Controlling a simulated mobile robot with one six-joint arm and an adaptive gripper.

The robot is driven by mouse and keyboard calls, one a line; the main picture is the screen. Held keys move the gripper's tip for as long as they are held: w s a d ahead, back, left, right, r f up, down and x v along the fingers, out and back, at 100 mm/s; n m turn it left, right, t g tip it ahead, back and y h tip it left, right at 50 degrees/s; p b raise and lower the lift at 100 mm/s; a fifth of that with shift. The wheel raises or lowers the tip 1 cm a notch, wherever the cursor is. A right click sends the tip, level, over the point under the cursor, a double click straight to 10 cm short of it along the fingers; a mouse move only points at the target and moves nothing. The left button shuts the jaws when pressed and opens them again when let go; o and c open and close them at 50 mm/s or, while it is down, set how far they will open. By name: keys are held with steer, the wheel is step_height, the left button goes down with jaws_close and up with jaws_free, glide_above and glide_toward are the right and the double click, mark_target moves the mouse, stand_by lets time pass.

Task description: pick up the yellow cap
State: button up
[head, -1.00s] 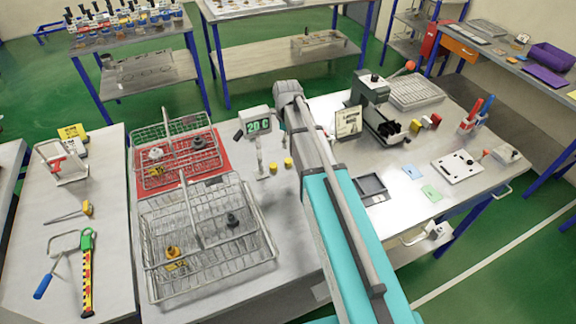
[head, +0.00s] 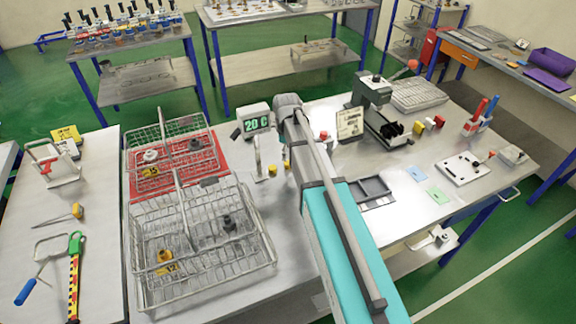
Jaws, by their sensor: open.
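Two small yellow caps stand on the metal table just left of my arm. One yellow cap (head: 272,170) is next to a slim pale upright stand (head: 257,157). The other yellow cap (head: 287,164) is close to the arm's edge. A yellowish part (head: 164,256) also lies in the front wire basket (head: 150,292); its exact form is too small to tell. My arm reaches over the table, its wrist just right of the 20 C display.
The display (head: 256,122) stands behind the caps. The rear wire basket (head: 141,181) rests on a red mat (head: 221,152), left of the caps. A dark tray (head: 372,190) lies right of my arm. A press-like machine (head: 372,95) and small coloured blocks stand further back right.

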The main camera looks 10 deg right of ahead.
mark_target(288, 162)
steer(key=shift+f, duration=0.2)
steer(key=f+b, duration=0.5)
steer(key=shift+s+d, duration=0.15)
steer(key=shift+d, duration=0.1)
steer(key=shift+r, duration=0.1)
stand_by(0.7)
steer(key=c, duration=0.8)
